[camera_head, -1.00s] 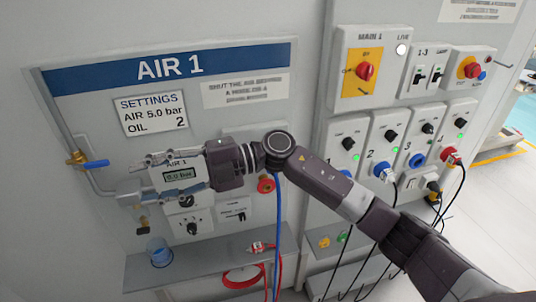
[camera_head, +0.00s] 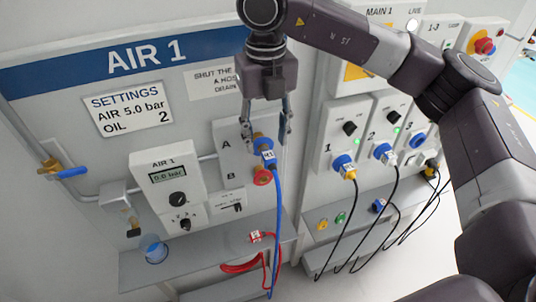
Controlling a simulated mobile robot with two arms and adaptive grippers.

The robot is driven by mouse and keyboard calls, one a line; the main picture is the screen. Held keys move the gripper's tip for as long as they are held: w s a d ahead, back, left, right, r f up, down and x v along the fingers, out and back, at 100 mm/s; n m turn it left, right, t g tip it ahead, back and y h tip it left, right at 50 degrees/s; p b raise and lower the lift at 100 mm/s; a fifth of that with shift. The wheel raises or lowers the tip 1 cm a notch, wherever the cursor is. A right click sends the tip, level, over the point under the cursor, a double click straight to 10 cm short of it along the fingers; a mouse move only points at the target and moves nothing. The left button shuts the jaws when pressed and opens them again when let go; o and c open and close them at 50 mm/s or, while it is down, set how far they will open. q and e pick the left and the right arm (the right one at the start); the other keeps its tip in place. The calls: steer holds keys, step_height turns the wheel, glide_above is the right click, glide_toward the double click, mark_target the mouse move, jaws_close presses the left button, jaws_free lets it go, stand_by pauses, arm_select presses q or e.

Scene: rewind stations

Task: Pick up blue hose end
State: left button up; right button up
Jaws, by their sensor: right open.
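The blue hose end (camera_head: 266,157), with a white tag, sits at the upper port A of the AIR 1 panel. Its blue hose (camera_head: 276,225) hangs down past the shelf. My right gripper (camera_head: 265,132) points down from above, open, with one finger on each side of the port fitting just above the tag. I cannot tell whether the fingers touch it. My left gripper is not in view.
A red hose (camera_head: 240,267) with a tagged end lies on the shelf (camera_head: 200,262), near a blue cup (camera_head: 153,249). A red fitting (camera_head: 262,177) is at port B. Sockets with black cables (camera_head: 345,215) are to the right.

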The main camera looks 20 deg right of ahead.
mark_target(269, 156)
steer(key=shift+d+f+p, duration=0.15)
steer(key=shift+f+p, duration=0.15)
steer(key=f, duration=0.1)
steer(key=f+p, duration=0.2)
steer(key=f, duration=0.1)
steer(key=shift+w+d+f, duration=0.1)
steer(key=shift+w+d, duration=0.05)
steer(key=shift+d, duration=0.15)
steer(key=shift+f, duration=0.35)
steer(key=shift+a, duration=0.1)
steer(key=shift+c, duration=0.7)
jaws_close()
